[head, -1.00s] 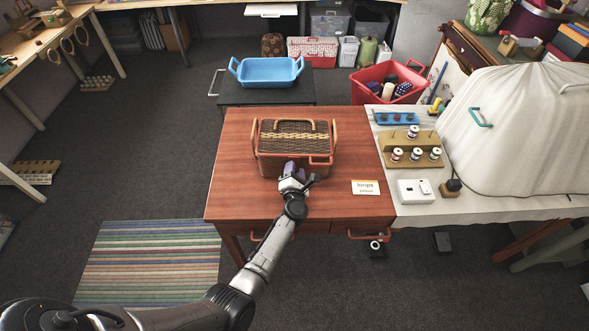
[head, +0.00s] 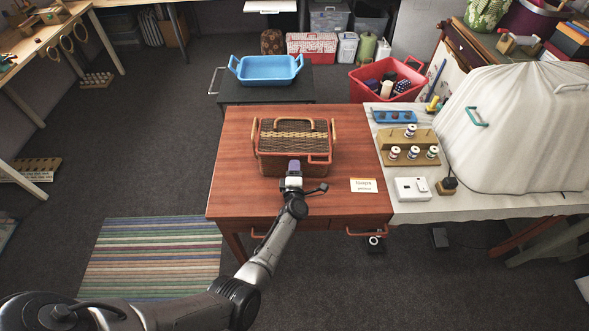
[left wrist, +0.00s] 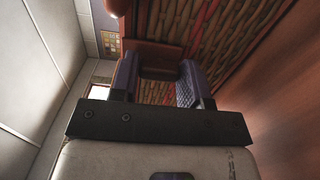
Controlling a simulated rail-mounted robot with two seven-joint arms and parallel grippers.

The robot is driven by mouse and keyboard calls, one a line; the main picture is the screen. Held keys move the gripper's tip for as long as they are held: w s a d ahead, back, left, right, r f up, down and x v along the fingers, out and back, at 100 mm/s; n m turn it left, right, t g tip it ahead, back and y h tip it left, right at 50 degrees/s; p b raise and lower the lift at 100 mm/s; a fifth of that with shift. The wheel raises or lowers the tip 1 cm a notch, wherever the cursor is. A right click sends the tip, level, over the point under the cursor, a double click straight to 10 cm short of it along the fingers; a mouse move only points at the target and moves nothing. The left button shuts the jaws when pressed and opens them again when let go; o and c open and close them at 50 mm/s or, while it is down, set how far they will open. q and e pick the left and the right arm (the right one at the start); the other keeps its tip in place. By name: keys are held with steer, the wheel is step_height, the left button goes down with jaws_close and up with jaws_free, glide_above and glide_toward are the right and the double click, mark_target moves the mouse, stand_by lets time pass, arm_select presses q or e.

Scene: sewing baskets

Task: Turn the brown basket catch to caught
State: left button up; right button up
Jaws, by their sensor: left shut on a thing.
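In the head view my left gripper (head: 293,165) is at the middle of the basket's front. In the left wrist view the purple fingers of the left gripper (left wrist: 160,76) are closed on a small brown piece, the catch (left wrist: 160,72), at the basket's front. The fingers hide most of the catch, so I cannot tell which way it is turned. My right gripper is not in view.
A card (head: 364,185) lies on the table (head: 235,190) right of the basket. A blue tray (head: 267,69) is behind, on a dark stand. Thread spools (head: 413,153) and a white covered object (head: 525,130) stand on the right-hand table. The table left of the basket is clear.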

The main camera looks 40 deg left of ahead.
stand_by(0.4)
arm_select(q)
steer(key=o, duration=0.9)
steer(key=shift+s, duration=0.1)
steer(key=p+v, duration=0.5)
steer(key=v, duration=0.8)
steer(key=shift+s+d+p, duration=0.2)
steer(key=shift+d+p, duration=0.05)
steer(key=shift+p, duration=0.05)
